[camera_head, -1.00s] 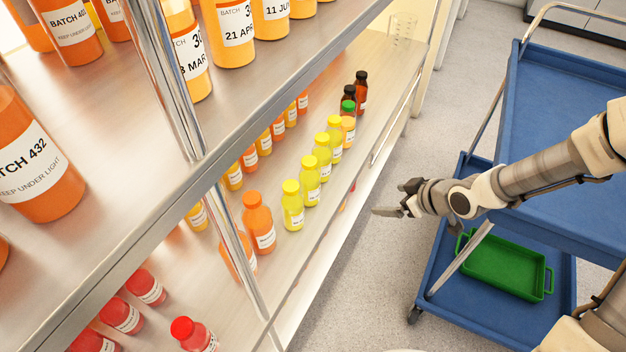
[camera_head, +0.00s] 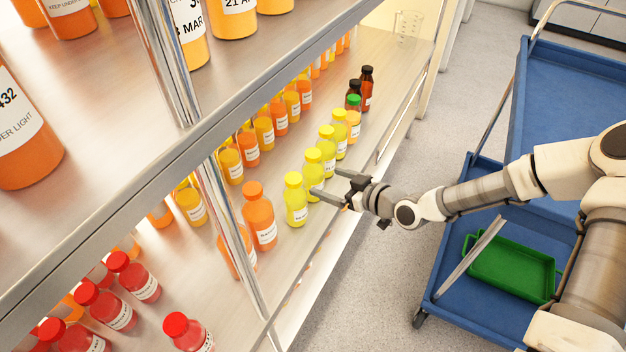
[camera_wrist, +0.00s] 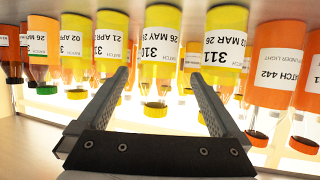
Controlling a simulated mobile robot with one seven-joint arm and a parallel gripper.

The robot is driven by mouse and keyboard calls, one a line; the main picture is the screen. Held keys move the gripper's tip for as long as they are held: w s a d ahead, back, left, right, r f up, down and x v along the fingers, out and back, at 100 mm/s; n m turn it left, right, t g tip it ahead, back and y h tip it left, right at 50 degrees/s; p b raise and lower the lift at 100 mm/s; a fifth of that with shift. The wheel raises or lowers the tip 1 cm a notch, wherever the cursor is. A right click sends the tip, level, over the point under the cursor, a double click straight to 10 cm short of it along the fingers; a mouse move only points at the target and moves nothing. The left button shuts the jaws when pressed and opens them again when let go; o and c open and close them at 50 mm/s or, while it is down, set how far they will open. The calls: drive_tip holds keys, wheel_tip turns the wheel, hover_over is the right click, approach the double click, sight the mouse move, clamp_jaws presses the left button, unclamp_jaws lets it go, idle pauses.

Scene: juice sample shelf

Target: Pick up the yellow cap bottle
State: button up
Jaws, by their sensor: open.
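Several yellow cap bottles with yellow juice stand in a row along the lower shelf's front edge in the head view. The nearest (camera_head: 296,201) is beside an orange bottle; the second (camera_head: 314,174) is just behind it. My gripper (camera_head: 325,182) is open and empty, its fingers pointing into the shelf at the row. In the wrist view, upside down, the bottle labelled 310 (camera_wrist: 158,45) is centred between the fingertips (camera_wrist: 158,75). The bottle labelled 311 (camera_wrist: 226,48) is beside it on the right. I cannot tell whether the fingers touch any bottle.
Orange bottles (camera_head: 259,217) and red cap bottles (camera_head: 186,333) share the lower shelf. A green cap bottle (camera_head: 353,120) and dark cap bottles (camera_head: 367,88) stand farther along. A metal post (camera_head: 235,245) rises nearby. A blue cart (camera_head: 570,90) holds a green tray (camera_head: 512,268).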

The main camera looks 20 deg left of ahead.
sight(305, 174)
drive_tip(key=b+x, duration=0.2)
drive_tip(key=x, duration=0.8)
drive_tip(key=shift+f, duration=0.1)
clamp_jaws()
